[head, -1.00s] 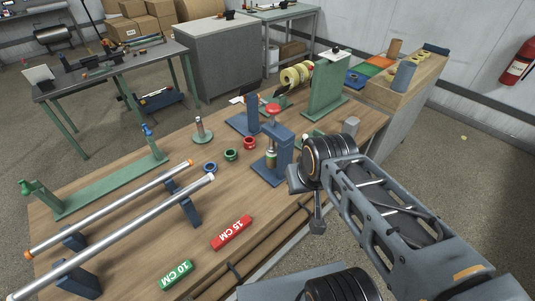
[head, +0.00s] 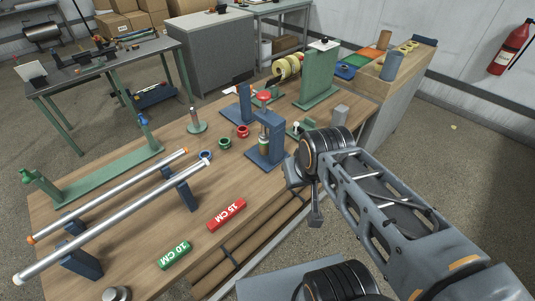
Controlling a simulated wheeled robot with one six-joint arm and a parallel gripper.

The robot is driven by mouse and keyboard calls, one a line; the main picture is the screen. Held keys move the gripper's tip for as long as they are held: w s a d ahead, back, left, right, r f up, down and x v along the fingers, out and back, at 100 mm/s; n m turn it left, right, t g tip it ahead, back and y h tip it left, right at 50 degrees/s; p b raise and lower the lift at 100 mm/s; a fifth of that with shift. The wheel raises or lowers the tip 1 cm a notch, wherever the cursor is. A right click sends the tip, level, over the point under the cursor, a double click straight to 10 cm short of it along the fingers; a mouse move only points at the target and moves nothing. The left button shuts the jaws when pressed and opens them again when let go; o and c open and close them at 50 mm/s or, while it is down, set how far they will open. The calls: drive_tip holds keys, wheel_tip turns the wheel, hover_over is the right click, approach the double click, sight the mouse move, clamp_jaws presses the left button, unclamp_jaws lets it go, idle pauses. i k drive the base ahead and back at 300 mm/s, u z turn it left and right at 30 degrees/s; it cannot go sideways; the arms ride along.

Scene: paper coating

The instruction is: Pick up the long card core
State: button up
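Long brown card cores (head: 262,242) lie side by side along the near front edge of the wooden bench, held by dark brackets. They look like plain brown tubes; I cannot tell clearly which is the longest. My gripper (head: 315,214) hangs at the end of my grey arm, right of the cores and past the bench's front edge, apart from them. Its fingers are small and seen edge-on, so their opening does not show. Nothing is visibly held.
Two silver rollers (head: 110,225) rest on blue stands at the left of the bench (head: 120,200). A red 15 CM block (head: 227,213) and a green 10 CM block (head: 174,255) lie near the front. A blue press (head: 266,140) stands behind. Open floor lies at the right.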

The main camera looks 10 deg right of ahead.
sight(263, 150)
drive_tip(key=u, duration=0.2)
drive_tip(key=k, duration=0.25)
drive_tip(key=z, duration=0.95)
drive_tip(key=i, duration=0.8)
drive_tip(key=u, duration=2.5)
